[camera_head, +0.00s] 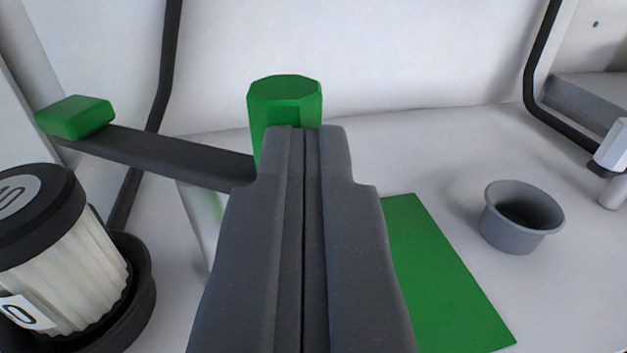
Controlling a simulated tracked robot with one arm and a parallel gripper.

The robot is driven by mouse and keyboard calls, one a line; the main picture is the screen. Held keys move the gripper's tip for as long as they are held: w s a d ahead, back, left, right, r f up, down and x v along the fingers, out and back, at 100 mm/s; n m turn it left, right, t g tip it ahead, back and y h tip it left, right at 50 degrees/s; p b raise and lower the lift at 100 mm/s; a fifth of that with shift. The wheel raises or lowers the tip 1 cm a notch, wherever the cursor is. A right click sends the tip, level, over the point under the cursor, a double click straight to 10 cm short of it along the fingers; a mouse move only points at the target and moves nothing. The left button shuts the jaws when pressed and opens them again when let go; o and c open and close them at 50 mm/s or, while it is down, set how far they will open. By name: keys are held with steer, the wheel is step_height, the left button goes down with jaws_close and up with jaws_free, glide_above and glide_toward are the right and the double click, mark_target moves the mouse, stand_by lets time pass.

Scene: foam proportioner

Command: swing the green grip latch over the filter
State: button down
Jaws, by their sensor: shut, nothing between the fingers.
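The latch is a dark flat bar (160,157) with a green block (75,118) at its left end. A green faceted post (285,100) stands at the bar's right end. The filter (70,270) is a pleated white cartridge with a black cap, at the lower left in a round black holder (140,290). The bar's green end shows above and behind the filter cap in the picture. My gripper (304,130) is shut and empty, its tips in front of the green post and hiding its lower part. I cannot tell whether they touch it.
A green flat panel (440,285) lies right of my gripper on the white surface. A grey cup (520,218) stands farther right. Black tubes (165,70) run at the left and upper right. A white hexagonal fitting (612,148) is at the right edge.

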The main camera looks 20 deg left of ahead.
steer(key=shift+w, duration=0.15)
steer(key=shift+w+d, duration=0.25)
steer(key=shift+w, duration=0.8)
steer(key=shift+w+d, duration=0.2)
steer(key=shift+w, duration=0.8)
steer(key=shift+w, duration=0.1)
steer(key=shift+b, duration=0.3)
steer(key=s+d+b, duration=0.4)
steer(key=s+d, duration=0.5)
steer(key=s, duration=0.1)
steer(key=shift+d, duration=0.35)
steer(key=shift+f, duration=0.1)
